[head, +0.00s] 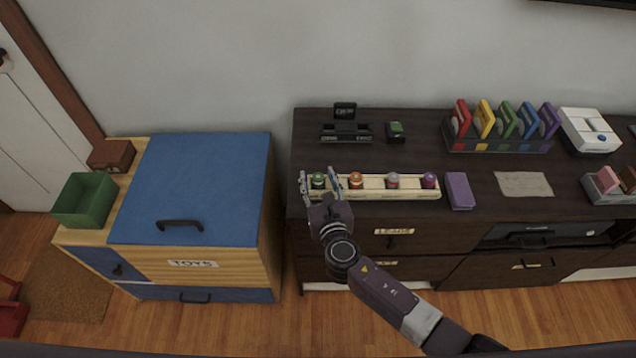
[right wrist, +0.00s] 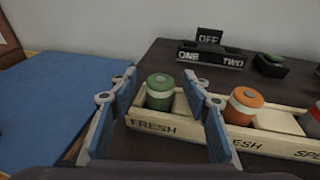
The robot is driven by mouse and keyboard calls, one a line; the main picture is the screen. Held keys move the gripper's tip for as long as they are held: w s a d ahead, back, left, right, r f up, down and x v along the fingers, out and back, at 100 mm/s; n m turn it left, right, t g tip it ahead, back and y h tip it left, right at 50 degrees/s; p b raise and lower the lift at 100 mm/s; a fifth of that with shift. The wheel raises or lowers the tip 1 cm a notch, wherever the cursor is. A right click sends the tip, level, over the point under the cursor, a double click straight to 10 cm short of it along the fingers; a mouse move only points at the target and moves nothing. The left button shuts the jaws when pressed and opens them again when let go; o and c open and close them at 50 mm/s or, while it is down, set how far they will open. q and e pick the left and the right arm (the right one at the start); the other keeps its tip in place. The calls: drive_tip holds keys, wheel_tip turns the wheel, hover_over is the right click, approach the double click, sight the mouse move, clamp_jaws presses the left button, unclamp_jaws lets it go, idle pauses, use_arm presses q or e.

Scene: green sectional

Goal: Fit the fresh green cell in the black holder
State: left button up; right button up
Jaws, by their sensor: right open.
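The fresh green cell (head: 318,181) stands upright in the left end of a long cream tray (head: 372,194). The right wrist view shows the same green cell (right wrist: 160,92) above the label FRESH. My right gripper (head: 321,183) is open, with its fingers on either side of the green cell in the picture; I cannot tell whether they touch it. The black holder (head: 346,132) stands behind the tray with an upright sign; in the right wrist view the holder (right wrist: 212,60) reads ONE and TWO, and its sign reads OFF. My left gripper is out of view.
An orange cell (head: 355,181), a grey cell (head: 393,181) and a purple cell (head: 429,181) share the tray. A small dark green-topped item (head: 396,132) sits right of the holder. A purple box (head: 459,191) lies right of the tray. The blue-topped toy chest (head: 200,200) is left.

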clamp_jaws()
idle(0.4)
